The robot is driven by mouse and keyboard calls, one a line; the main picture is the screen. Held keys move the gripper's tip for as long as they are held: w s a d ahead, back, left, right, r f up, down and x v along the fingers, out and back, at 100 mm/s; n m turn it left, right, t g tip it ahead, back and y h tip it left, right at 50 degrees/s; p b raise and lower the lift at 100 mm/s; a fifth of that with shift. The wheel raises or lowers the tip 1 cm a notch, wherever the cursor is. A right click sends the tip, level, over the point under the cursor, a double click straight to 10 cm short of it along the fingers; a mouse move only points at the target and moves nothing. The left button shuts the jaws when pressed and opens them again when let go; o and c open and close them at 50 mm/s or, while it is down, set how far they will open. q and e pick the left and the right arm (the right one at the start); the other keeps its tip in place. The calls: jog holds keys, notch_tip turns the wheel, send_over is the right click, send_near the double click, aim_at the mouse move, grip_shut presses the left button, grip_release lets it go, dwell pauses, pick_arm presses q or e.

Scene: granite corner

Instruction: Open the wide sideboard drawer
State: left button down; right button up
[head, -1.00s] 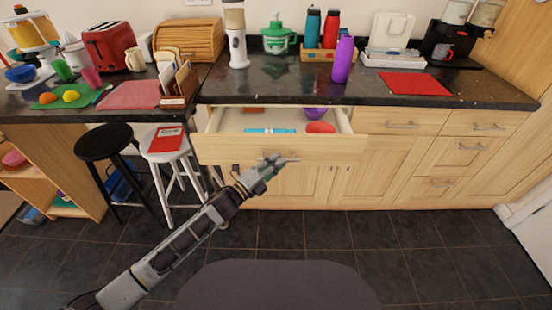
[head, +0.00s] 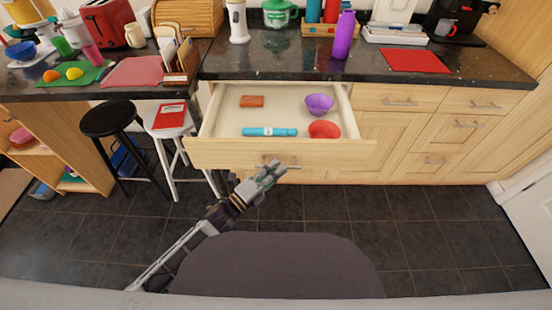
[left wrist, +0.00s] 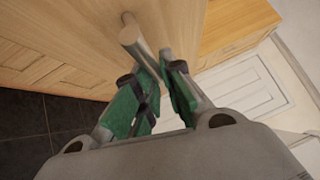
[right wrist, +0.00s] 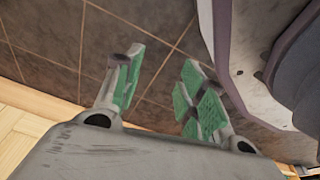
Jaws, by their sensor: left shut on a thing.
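The wide drawer (head: 222,152) of the light wood sideboard stands pulled well out, and its inside shows from above. My left gripper (head: 272,170) is at the middle of the drawer front. In the left wrist view its green-padded fingers (left wrist: 160,75) are closed around the round bar handle (left wrist: 138,40). In the head view the gripper partly hides that handle. My right gripper (right wrist: 163,82) shows only in the right wrist view, with its fingers apart and nothing between them, over dark floor tiles.
The drawer holds a brown block (head: 252,101), a purple bowl (head: 319,104), a red bowl (head: 324,129) and a blue cylindrical item (head: 270,132). A white stool (head: 168,130) and a black stool (head: 108,119) stand left of the drawer. The tiled floor (head: 430,225) to the right is clear.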

pick_arm(q)
jog(key=shift+s, duration=1.35)
pick_arm(e)
jog(key=shift+s+d+f, duration=0.4)
jog(key=shift+s+f, duration=0.05)
jog(key=shift+f, duration=0.15)
pick_arm(q)
jog(key=c, duration=1.5)
grip_release()
pick_arm(e)
jog(key=shift+s, duration=0.1)
pick_arm(q)
jog(key=shift+a, duration=0.1)
jog(key=shift+v, duration=5.95)
pick_arm(e)
jog(key=shift+r, duration=0.1)
